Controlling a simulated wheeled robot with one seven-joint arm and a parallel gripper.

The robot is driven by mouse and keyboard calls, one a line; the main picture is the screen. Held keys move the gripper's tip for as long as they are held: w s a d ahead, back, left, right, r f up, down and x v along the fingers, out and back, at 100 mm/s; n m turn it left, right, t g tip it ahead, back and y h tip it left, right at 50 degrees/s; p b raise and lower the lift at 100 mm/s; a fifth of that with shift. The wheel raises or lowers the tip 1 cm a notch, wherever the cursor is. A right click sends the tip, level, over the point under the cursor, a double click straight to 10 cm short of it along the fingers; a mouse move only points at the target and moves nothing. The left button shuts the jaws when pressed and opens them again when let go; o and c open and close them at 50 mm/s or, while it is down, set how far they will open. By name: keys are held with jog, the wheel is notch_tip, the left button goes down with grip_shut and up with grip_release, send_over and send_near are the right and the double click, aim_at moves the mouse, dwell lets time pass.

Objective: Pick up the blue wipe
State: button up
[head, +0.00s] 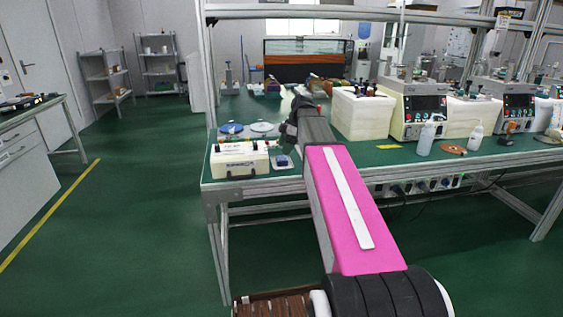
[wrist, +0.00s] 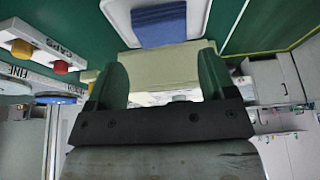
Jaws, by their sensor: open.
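The blue wipe (wrist: 159,25) shows in the wrist view at the top middle. It lies in a shallow white tray (wrist: 118,14) and looks like a flat, folded cloth. In the head view, the wipe (head: 283,161) is a small blue patch near the front edge of the green bench, beside a cream case. My gripper (wrist: 162,78) is open, with its two dark green fingers spread apart and nothing held between them. In the wrist view the wipe lies beyond the fingertips, apart from them. My arm partly hides the bench around the gripper in the head view.
The cream case (head: 239,161) stands left of the wipe. Blue and white discs (head: 261,127) lie behind it. A white block (head: 360,113) and a machine with a screen (head: 420,107) stand to the right. Red and yellow knobs (wrist: 61,67) show at the left of the wrist view.

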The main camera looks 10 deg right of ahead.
aim_at(280, 158)
jog(key=shift+s+x, duration=0.2)
jog(key=shift+x, duration=2.6)
jog(key=c, duration=0.7)
